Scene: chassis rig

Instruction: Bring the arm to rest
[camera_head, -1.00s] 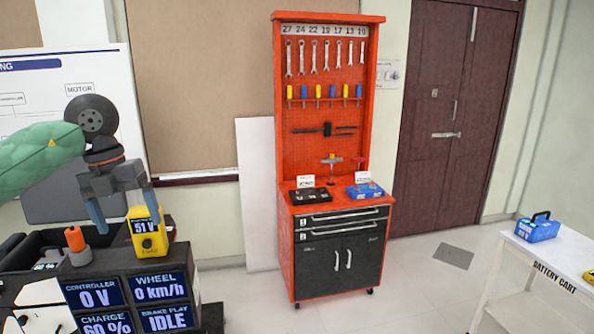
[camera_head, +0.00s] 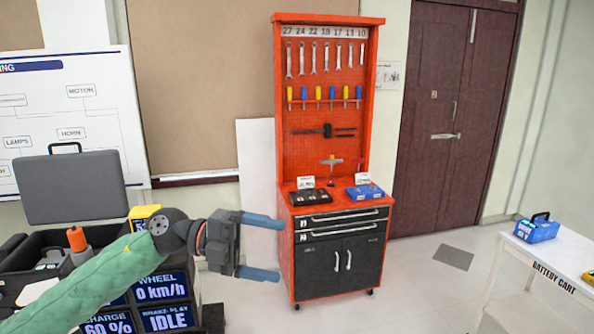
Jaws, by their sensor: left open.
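My left arm, in a green sleeve (camera_head: 110,267), comes in from the lower left of the head view. My left gripper (camera_head: 262,246) points to the right, its two blue fingers spread well apart with nothing between them. It is in front of the left side of the red tool cabinet as seen here; I see no contact. My right gripper is not in view.
The chassis rig with its displays (camera_head: 168,317) is at lower left, partly hidden by my arm, with a yellow meter (camera_head: 143,213) behind. An open dark case (camera_head: 66,187) stands there. The red tool cabinet (camera_head: 284,262) is central. A white battery cart (camera_head: 560,255) is right.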

